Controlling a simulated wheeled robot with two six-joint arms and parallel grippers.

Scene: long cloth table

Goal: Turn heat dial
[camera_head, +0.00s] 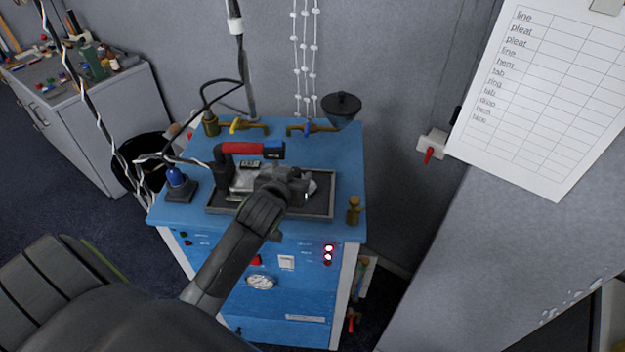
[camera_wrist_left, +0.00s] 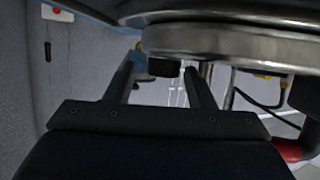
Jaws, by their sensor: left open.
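I cannot make out the heat dial for certain. A grey metal appliance with a red handle (camera_head: 242,148) stands in a dark tray (camera_head: 222,209) on a blue cabinet (camera_head: 340,150). My left gripper (camera_head: 301,190) is over the right part of the tray, at the appliance, and hides part of it. In the left wrist view its two fingers (camera_wrist_left: 160,76) are open. A small dark block (camera_wrist_left: 163,67) shows between them, below a round metal plate (camera_wrist_left: 230,42). I cannot tell whether they touch the block. My right gripper is not in view.
Brass taps (camera_head: 247,126) and a dark funnel (camera_head: 341,107) stand at the cabinet's back. A blue-topped object (camera_head: 178,183) is left of the tray, a small brass fitting (camera_head: 353,210) right of it. Cables hang at left. A grey panel with a paper chart (camera_head: 540,95) is at right.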

